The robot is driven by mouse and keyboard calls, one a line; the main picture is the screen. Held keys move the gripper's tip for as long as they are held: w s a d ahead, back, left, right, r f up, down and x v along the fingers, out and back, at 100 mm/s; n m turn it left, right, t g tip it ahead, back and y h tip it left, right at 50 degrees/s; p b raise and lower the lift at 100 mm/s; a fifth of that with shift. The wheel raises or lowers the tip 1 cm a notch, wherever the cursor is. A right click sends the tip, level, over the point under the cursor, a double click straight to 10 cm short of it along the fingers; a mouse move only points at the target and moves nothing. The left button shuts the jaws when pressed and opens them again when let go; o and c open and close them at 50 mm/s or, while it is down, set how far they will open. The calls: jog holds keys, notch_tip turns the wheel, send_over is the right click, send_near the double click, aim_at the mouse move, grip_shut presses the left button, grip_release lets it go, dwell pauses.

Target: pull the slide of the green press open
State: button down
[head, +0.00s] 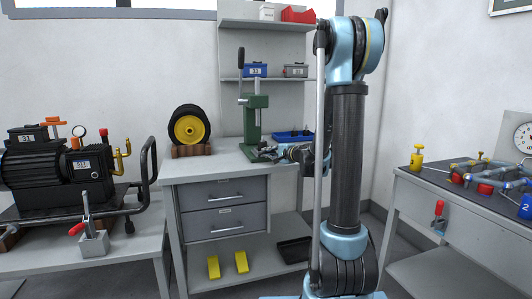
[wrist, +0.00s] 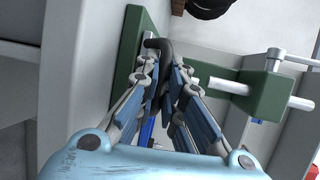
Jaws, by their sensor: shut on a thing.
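The green press (head: 254,118) stands upright on the workbench, with a long black-gripped lever rising at its left. In the wrist view, its green body (wrist: 268,97) shows behind and right of my fingers, with silver rods through it. My gripper (head: 277,152) reaches in from the right, low at the front of the press. In the wrist view, my gripper (wrist: 168,72) has its fingertips closed around a dark curved handle (wrist: 158,44) in front of the green part. The slide itself is too small in the head view, and partly hidden by my fingers, to tell its position.
A blue tray (head: 292,136) lies behind my gripper on the workbench (head: 215,166). A yellow wheel (head: 188,128) stands left of the press. A shelf with blue and grey boxes (head: 256,70) is above.

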jog(key=shift+s+d+f, duration=0.1)
jog(key=shift+s+d, duration=0.05)
jog(key=shift+s, duration=0.45)
jog(key=c, duration=2)
grip_release()
jog(key=shift+o, duration=0.2)
jog(key=v, duration=1.1)
jog(key=shift+s+d, duration=0.3)
